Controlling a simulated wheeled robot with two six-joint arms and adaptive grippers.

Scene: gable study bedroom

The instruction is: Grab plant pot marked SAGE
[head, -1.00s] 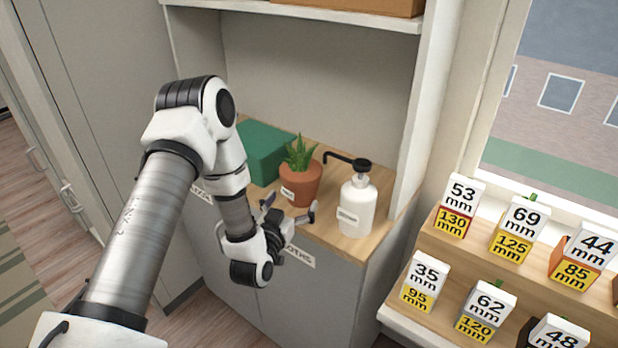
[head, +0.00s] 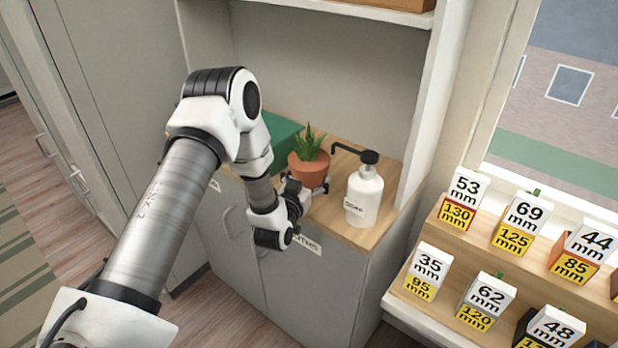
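A terracotta plant pot (head: 309,170) with a spiky green plant stands upright on the wooden cabinet top in the head view. The gripper hides its lower front, and no label on it can be read now. My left gripper (head: 306,187) is low at the front of the pot, with its fingers apart on either side of it. The right finger shows beside the pot's right side; the left one is partly hidden. I see no clear grip on the pot. My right gripper is not in view.
A white soap bottle (head: 364,196) with a black pump stands close to the right of the pot. A shelf (head: 345,10) hangs above. Stepped racks with number-marked blocks stand at the right.

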